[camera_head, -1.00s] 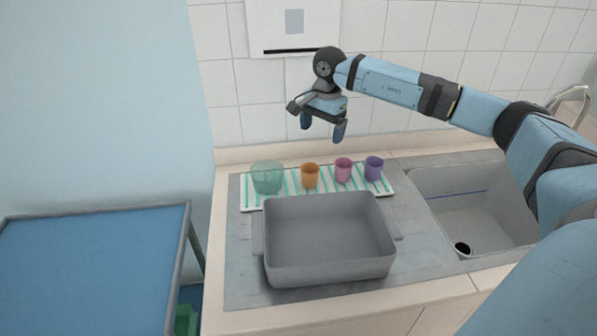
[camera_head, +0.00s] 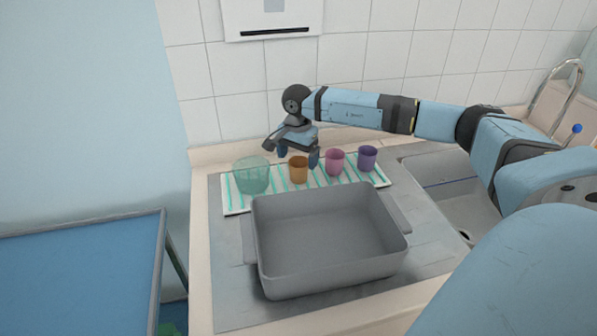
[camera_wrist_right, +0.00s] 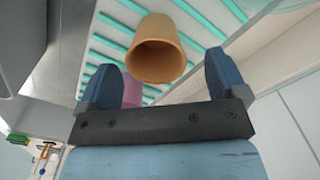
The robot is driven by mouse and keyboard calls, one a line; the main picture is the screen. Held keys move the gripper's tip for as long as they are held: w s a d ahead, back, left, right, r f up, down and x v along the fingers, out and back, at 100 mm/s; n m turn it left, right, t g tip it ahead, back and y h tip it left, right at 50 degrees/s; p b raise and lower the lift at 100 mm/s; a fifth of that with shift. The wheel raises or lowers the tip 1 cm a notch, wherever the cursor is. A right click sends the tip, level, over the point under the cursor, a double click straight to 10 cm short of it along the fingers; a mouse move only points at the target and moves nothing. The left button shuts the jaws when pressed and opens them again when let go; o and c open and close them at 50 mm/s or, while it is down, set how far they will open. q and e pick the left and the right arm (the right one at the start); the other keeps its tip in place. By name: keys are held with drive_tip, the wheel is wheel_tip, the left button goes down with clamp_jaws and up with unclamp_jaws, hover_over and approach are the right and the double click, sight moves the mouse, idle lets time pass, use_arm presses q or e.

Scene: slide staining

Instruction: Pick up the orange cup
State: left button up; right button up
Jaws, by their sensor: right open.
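The orange cup (camera_head: 298,170) stands upright on a white and green striped mat (camera_head: 236,204), between a clear green glass bowl and a pink cup. It also shows in the right wrist view (camera_wrist_right: 157,52), mouth toward the camera, between and beyond the fingertips. My right gripper (camera_head: 298,160) is open and empty, just above the orange cup, its fingers pointing down. In the right wrist view my right gripper's two blue fingers (camera_wrist_right: 164,78) are spread apart. My left gripper is not in view.
The pink cup (camera_head: 334,162) and purple cup (camera_head: 367,158) stand to the right of the orange cup; the glass bowl (camera_head: 252,175) stands to its left. A grey basin (camera_head: 330,277) lies in front of the mat. A sink (camera_head: 452,192) is at right, a tiled wall behind.

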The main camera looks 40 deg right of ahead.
sight(299, 171)
drive_tip(key=f, duration=0.4)
drive_tip(key=shift+s+f+p, duration=0.15)
drive_tip(key=shift+s+p, duration=0.1)
drive_tip(key=shift+p, duration=0.05)
drive_tip(key=shift+f, duration=0.5)
drive_tip(key=c, duration=1)
